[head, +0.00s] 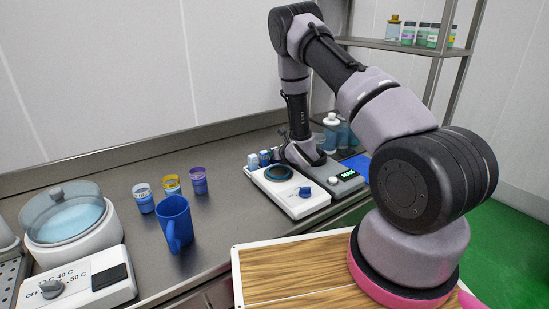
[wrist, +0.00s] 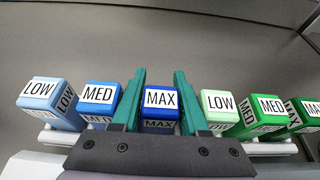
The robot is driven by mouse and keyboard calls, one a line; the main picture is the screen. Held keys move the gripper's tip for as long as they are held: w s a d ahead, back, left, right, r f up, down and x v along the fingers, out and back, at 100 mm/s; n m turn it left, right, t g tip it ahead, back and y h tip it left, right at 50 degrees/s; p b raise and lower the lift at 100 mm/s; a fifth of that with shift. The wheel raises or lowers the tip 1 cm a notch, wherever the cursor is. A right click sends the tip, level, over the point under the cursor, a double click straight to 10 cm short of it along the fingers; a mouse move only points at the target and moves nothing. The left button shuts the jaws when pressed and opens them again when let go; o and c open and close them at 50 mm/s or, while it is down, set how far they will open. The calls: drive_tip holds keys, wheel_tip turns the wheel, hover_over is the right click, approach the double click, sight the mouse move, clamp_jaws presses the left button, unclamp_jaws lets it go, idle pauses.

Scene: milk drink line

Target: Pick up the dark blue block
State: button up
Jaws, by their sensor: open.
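The dark blue block (wrist: 160,101), labelled MAX on its top and front, stands upright in a row of labelled blocks in the wrist view. My gripper (wrist: 160,76) is open, with one teal finger on each side of this block. A narrow gap shows at the left finger; I cannot tell whether the right finger touches. The block's lower part is hidden by my gripper body. In the head view my gripper is down at the block row by the back of the counter, mostly hidden by my arm.
A blue MED block (wrist: 98,98) and a light blue LOW block (wrist: 43,97) stand to the left. A light green LOW block (wrist: 219,104) and green MED block (wrist: 268,108) stand close on the right. A white device (head: 290,197) is in front of the row.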

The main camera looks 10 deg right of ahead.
clamp_jaws()
drive_tip(key=shift+r, duration=0.1)
